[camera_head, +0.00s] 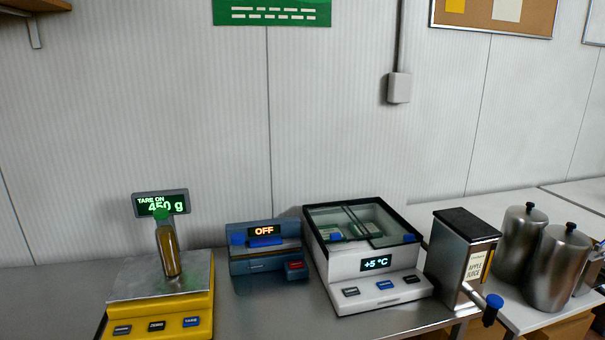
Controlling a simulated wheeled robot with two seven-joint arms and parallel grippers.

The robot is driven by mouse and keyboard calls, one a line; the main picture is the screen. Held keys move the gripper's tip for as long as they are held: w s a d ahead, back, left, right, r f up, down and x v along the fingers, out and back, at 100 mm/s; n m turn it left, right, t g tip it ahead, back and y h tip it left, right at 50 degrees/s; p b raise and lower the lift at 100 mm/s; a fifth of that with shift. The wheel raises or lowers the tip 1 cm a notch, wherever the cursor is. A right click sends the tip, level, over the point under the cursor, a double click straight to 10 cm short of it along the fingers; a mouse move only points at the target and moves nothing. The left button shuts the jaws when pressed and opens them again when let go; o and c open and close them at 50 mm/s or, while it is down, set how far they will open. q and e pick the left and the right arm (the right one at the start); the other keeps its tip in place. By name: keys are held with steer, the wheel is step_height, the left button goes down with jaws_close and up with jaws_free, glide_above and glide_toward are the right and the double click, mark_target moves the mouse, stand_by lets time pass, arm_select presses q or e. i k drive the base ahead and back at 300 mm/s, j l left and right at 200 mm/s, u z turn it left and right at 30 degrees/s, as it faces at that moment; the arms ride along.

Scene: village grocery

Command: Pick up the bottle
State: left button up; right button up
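The bottle (168,251) is slim and amber-brown with a green cap (161,214). It stands on the steel plate of a yellow scale (158,309) at the left of the counter. Its top overlaps the scale's display (161,204), which reads "TARE ON" and 450 g in green. The bottle appears slightly tilted in the picture. Neither of my grippers shows in this view, and nothing is touching the bottle except the plate under it.
Right of the scale are a blue device (265,257) reading OFF, a white glass-topped cooler (370,292) reading +5 °C, and an apple juice dispenser (463,254) with a blue-knobbed tap. Steel canisters (557,267) stand at the far right. Bare counter (245,318) shows in front of the blue device.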

mark_target(165, 236)
steer(key=i+u, duration=0.25)
steer(key=u, duration=0.25)
steer(key=i+l+u, duration=0.2)
steer(key=u, duration=0.25)
